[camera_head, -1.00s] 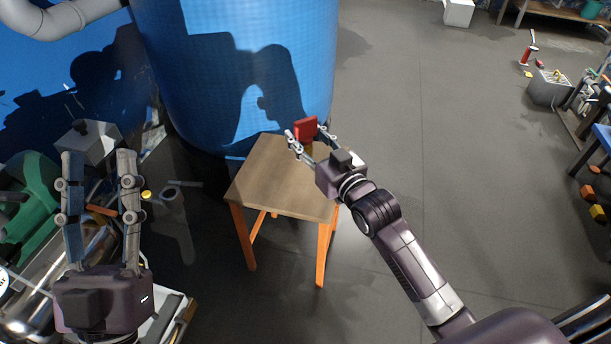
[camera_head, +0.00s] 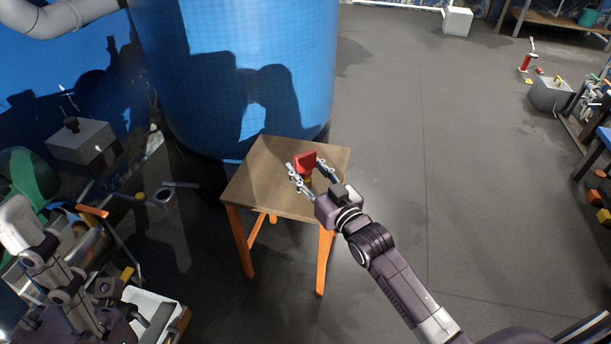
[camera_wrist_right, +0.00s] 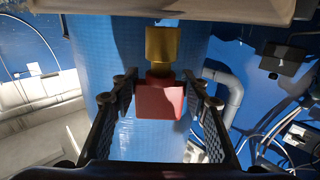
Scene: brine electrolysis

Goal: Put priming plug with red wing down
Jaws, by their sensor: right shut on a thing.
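The priming plug has a red wing (camera_head: 306,160) and a brass-yellow body, just visible under it in the head view. In the right wrist view the red wing (camera_wrist_right: 160,101) sits between the two fingers, with the brass body (camera_wrist_right: 162,45) pointing to the top. My right gripper (camera_head: 308,174) is shut on the plug, above the wooden stool top (camera_head: 262,180). I cannot tell whether the plug's lower end touches the stool. My left gripper (camera_head: 35,240) is at the lower left, away from the plug, seen side-on, its opening unclear.
A large blue tank (camera_head: 240,70) stands right behind the stool. The stool's orange legs (camera_head: 322,262) stand on dark floor. A grey box (camera_head: 80,142) and assorted parts clutter the left. The floor (camera_head: 460,190) right of the stool is open. The rest of the stool top is bare.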

